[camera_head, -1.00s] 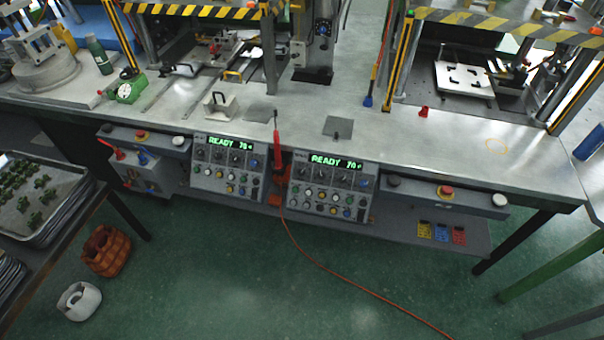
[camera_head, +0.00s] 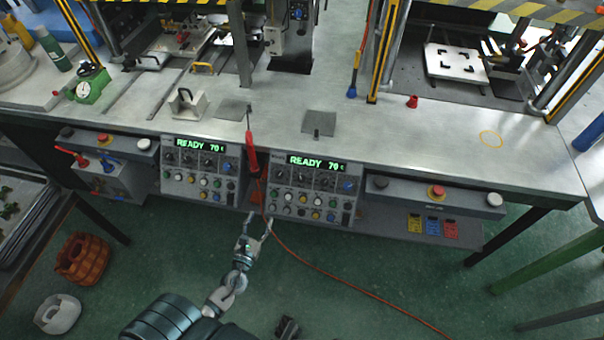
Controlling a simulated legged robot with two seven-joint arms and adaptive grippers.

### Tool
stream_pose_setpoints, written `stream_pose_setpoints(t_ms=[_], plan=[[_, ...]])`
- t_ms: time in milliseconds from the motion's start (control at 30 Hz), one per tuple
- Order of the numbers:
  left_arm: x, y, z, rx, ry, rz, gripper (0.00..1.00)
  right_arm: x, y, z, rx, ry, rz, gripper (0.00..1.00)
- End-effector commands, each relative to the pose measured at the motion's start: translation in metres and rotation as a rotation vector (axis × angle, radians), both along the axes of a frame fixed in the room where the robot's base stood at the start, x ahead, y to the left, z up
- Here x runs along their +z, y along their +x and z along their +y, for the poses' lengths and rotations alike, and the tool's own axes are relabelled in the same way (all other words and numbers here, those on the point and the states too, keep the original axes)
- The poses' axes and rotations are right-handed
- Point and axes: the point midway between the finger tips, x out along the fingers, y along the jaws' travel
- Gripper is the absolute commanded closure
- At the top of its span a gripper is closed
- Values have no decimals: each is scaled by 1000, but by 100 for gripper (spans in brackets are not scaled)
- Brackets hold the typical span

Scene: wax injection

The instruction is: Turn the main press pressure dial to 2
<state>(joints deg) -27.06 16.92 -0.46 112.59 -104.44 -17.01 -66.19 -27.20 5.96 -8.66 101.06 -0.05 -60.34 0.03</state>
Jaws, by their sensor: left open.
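Two grey control panels stand side by side on the front of the bench, the left panel (camera_head: 200,187) and the right panel (camera_head: 311,202). Each has a lit green READY 70 display, a row of dark dials below it and coloured buttons lower down. The dials on the left panel (camera_head: 205,162) and on the right panel (camera_head: 327,182) are too small to read, and I cannot tell which is the main press pressure dial. My left gripper (camera_head: 260,217) is open and empty. Its fingers point up towards the gap between the panels, close to the right panel's lower left corner.
A red tool (camera_head: 251,152) with an orange hose (camera_head: 335,273) hangs between the panels. Red stop buttons (camera_head: 436,191) sit on the side boxes. Presses stand behind on the metal bench (camera_head: 420,135). The green floor in front is mostly free.

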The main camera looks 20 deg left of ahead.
Motion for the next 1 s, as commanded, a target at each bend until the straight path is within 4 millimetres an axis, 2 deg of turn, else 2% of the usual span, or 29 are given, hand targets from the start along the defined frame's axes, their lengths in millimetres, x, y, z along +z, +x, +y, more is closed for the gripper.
stream_pose_setpoints(t_ms=[167,467,700,833,1000], plan=[[3,22,3,-1,13,-4,44,-8,-3,-1,1,-1,5,100],[3,93,12,1,8,-5,44,-28,-13,-3,4,-2,14,100],[1,143,20,1,7,-2,44,-27,-12,-2,4,-2,12,100],[0,160,23,1,7,-1,44,-23,-9,-1,3,-1,8,100],[0,171,24,0,6,-1,44,-19,-7,-1,3,-1,8,100]])
